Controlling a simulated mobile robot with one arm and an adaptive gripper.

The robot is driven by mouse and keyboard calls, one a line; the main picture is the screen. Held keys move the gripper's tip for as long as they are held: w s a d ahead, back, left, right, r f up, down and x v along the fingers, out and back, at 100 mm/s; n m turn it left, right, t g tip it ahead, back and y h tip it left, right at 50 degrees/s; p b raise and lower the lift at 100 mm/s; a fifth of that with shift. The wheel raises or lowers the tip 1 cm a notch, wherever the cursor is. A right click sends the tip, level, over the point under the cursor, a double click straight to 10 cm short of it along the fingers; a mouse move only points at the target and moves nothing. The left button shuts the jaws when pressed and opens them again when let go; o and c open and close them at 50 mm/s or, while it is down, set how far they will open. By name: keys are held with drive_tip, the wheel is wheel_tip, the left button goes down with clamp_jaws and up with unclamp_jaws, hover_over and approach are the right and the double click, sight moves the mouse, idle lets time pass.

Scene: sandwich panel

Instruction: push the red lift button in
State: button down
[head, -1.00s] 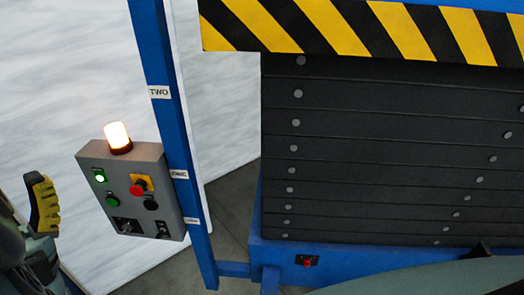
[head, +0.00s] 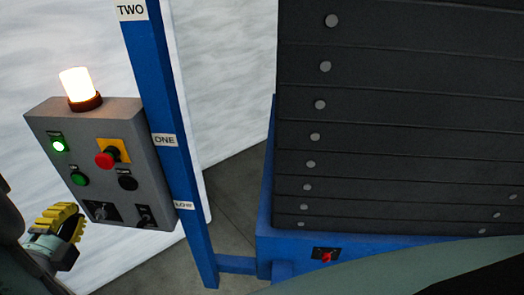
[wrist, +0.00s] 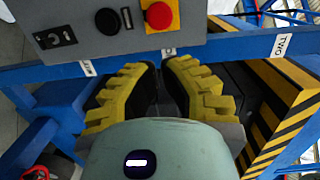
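A grey control box (head: 112,165) on a blue post carries a red mushroom button (head: 104,160) on a yellow plate. This button also shows at the top edge of the wrist view (wrist: 159,14). A second, small red button (head: 326,257) sits on the blue base of the lift. In the head view my gripper (head: 66,222) is at the lower left, by the box's lower left corner. I see no contact with either red button.
The box also has a lit green lamp (head: 59,145), a green button (head: 79,179), a black button (head: 128,183) and a lit beacon (head: 80,88). The blue post (head: 165,130) bears labels. Dark lift bellows (head: 400,120) stand to the right.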

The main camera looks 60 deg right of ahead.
drive_tip(key=shift+w+a+f, duration=0.1)
drive_tip(key=shift+f, duration=0.15)
drive_tip(key=p, duration=0.6)
approach(108, 166)
drive_tip(key=x, duration=0.6)
drive_tip(key=shift+w+d+r, duration=0.15)
drive_tip(key=shift+d+r, duration=0.05)
drive_tip(key=shift+d, duration=0.1)
drive_tip(key=shift+w+d+f, duration=0.2)
drive_tip(key=shift+w+d, duration=0.25)
drive_tip(key=shift+d, duration=0.15)
